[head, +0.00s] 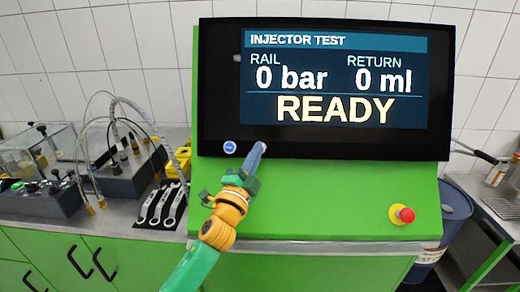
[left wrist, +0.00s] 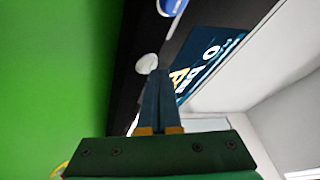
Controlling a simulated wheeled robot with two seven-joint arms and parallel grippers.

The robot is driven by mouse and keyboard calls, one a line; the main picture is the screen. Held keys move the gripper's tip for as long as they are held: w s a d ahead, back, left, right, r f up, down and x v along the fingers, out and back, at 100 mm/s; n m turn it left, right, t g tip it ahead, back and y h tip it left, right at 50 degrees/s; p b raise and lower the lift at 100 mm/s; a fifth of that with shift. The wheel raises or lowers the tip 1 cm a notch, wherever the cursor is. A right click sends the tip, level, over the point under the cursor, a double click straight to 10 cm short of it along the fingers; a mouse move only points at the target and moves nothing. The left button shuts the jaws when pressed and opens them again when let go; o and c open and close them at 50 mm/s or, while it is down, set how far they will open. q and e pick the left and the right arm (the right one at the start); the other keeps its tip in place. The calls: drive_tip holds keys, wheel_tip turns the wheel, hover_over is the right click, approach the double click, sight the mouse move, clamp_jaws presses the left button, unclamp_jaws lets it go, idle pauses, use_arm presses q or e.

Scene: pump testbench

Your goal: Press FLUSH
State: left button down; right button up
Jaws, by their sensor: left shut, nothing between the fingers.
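The black test panel (head: 325,140) has a lit screen (head: 335,80) reading INJECTOR TEST, RAIL 0 bar, RETURN 0 ml and READY. Below the screen are a blue round button (head: 229,147) and a pale round button (head: 265,146). I cannot read a FLUSH label on either. My left gripper (head: 260,149) is shut and empty, its tips at the pale button and partly covering it. In the left wrist view the shut fingers (left wrist: 157,76) point just beside the pale button (left wrist: 147,63); I cannot tell if they touch it. The blue button (left wrist: 170,6) is farther up. My right gripper is out of view.
A red emergency knob (head: 402,214) on a yellow base sits on the green sloped console (head: 330,195). Wrenches (head: 163,205), hoses and a clear box (head: 35,150) stand on the left bench. A blue barrel (head: 450,215) stands at the right.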

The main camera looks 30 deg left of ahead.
use_arm(q)
drive_tip(key=shift+w+a+f+b, duration=0.2)
drive_tip(key=shift+w+b, duration=0.1)
drive_tip(key=shift+w, duration=0.05)
idle(0.8)
drive_tip(key=shift+s+r, duration=0.1)
idle(0.3)
drive_tip(key=shift+s+d+r+p, duration=0.25)
drive_tip(key=shift+s+d+p, duration=0.1)
drive_tip(key=shift+s+p, duration=0.25)
drive_tip(key=s+p, duration=0.1)
drive_tip(key=s+d+r+p, duration=0.1)
drive_tip(key=s+d+r, duration=0.1)
drive_tip(key=shift+s+d+r+p, duration=0.1)
drive_tip(key=shift+s+d+p, duration=0.1)
drive_tip(key=shift+s+p, duration=0.2)
idle(0.6)
